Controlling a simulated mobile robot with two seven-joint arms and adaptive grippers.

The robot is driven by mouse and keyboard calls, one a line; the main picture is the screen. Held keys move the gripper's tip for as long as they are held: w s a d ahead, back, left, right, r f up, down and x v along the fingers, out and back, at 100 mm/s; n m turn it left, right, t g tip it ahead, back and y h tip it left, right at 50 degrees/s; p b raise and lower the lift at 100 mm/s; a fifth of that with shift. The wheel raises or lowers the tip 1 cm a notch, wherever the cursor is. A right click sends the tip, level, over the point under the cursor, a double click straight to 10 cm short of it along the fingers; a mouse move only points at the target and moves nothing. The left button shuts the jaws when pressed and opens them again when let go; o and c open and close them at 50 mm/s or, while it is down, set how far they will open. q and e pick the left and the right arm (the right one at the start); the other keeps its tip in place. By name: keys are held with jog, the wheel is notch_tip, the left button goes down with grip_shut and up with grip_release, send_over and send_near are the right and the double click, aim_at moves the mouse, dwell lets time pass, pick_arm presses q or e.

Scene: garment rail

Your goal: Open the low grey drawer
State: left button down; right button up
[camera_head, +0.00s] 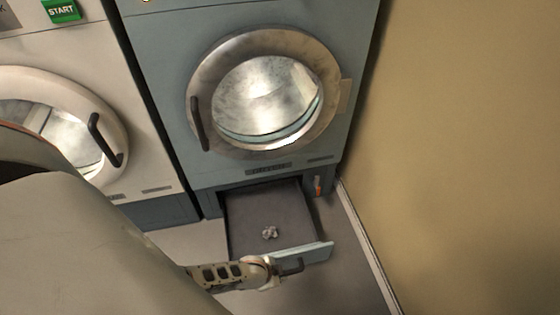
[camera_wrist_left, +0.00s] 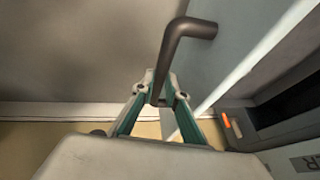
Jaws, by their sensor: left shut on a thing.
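The low grey drawer (camera_head: 250,205) is pulled out below the grey-blue machine, and a small crumpled light lump (camera_head: 269,233) lies inside it. Its front panel (camera_head: 312,254) carries a dark bar handle (camera_head: 293,267). My left gripper (camera_head: 272,272) is at the handle. In the left wrist view the fingers of my left gripper (camera_wrist_left: 160,98) are closed around one end of the dark handle (camera_wrist_left: 177,45). Part of the drawer front is hidden behind the gripper. My right gripper is not in view.
The grey-blue machine (camera_head: 160,60) with a round door stands above the drawer. A white machine (camera_head: 75,45) with a green START button stands at left. A tan wall (camera_head: 460,140) with a pale skirting (camera_head: 365,245) closes off the right side.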

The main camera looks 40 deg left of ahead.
pick_arm(q)
jog(key=c, duration=2)
grip_release()
jog(key=shift+s+a+f, duration=0.1)
jog(key=shift+s, duration=0.05)
jog(key=shift+s+r, duration=0.2)
jog(key=shift+r, duration=0.45)
jog(key=v, duration=1)
jog(key=shift+s+r, duration=0.15)
jog(key=shift+r, duration=0.15)
